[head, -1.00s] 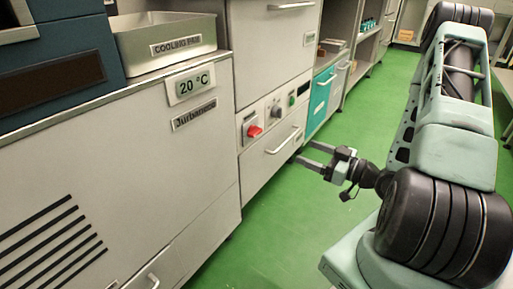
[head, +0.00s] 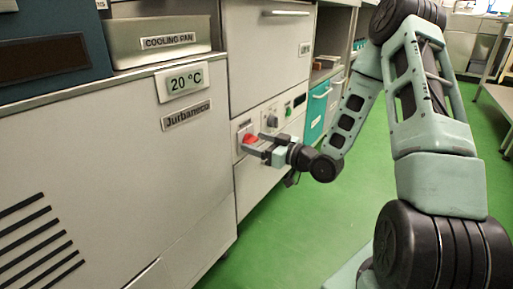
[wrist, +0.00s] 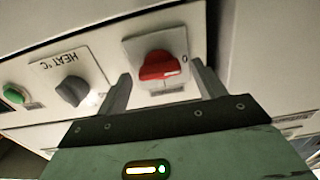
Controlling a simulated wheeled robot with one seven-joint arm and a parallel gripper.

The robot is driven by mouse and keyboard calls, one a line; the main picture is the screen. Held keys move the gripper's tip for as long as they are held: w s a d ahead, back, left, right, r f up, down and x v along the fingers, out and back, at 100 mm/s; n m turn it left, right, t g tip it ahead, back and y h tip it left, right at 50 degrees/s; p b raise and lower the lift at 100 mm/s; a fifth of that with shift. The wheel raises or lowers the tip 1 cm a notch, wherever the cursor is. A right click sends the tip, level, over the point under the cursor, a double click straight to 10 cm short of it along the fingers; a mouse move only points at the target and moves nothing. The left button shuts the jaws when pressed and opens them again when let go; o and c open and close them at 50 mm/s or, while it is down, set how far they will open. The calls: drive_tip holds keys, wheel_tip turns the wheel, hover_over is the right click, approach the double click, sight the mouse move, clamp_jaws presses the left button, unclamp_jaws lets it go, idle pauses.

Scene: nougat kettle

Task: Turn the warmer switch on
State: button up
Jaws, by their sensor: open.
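The red switch knob (wrist: 162,66) sits on a pale square plate on the front panel. It also shows in the head view (head: 250,139), partly behind my gripper. My gripper (head: 254,144) is open in front of the panel, its fingers pointing at the knob. In the wrist view my gripper (wrist: 164,88) has one finger on each side below the red knob, with nothing between the tips that I can see held. A "0" mark shows to the right of the knob. Whether a finger touches the knob I cannot tell.
A grey knob (wrist: 74,91) labelled HEAT °C and a green button (wrist: 14,93) sit beside the red knob on the panel. The cooling pan (head: 160,42) stands on the left cabinet, above a 20 °C display (head: 184,83). The green floor (head: 300,225) is clear.

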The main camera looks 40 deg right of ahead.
drive_tip(key=shift+w+a, duration=0.1)
drive_tip(key=shift+w, duration=0.3)
drive_tip(key=shift+c, duration=0.3)
drive_tip(key=c, duration=0.9)
drive_tip(key=shift+c, duration=0.2)
